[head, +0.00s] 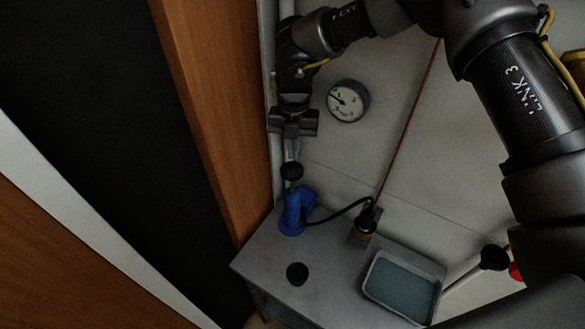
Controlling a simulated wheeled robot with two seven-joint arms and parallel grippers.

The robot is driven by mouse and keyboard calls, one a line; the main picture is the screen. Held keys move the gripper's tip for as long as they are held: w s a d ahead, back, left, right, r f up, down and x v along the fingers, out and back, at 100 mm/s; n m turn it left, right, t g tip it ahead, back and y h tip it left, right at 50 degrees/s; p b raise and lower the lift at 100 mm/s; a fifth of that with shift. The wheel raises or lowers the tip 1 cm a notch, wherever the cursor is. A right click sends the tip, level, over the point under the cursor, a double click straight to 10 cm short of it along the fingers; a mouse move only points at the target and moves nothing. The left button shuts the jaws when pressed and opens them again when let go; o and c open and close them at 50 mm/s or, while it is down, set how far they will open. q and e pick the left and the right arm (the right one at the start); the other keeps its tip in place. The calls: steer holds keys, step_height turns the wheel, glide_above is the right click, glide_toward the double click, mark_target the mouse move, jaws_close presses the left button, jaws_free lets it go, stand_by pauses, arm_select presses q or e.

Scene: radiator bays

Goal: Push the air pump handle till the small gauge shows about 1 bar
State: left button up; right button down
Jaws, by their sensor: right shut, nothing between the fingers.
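The air pump has a blue body (292,213) and stands on the grey table near its back left edge. Its black round handle (291,171) sits above the body. A round white gauge (347,101) with a black needle is on the wall, up and right of the pump; the needle points to the upper left, and its figures are too small to read. My right gripper (291,152) points down just above the handle, shut and empty. I cannot tell whether its fingertips touch the handle. My left gripper is not in view.
A black hose (340,213) runs from the pump to a brass fitting (361,229) under a thin red-brown pipe (409,118). A grey tray (437,268) and a black round object (297,273) are on the table (265,262). A wooden post (217,90) stands close left.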

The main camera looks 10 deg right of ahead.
steer(key=shift+s+a+f+b, duration=0.15)
steer(key=shift+f+b, duration=0.25)
steer(key=shift+f, duration=0.6)
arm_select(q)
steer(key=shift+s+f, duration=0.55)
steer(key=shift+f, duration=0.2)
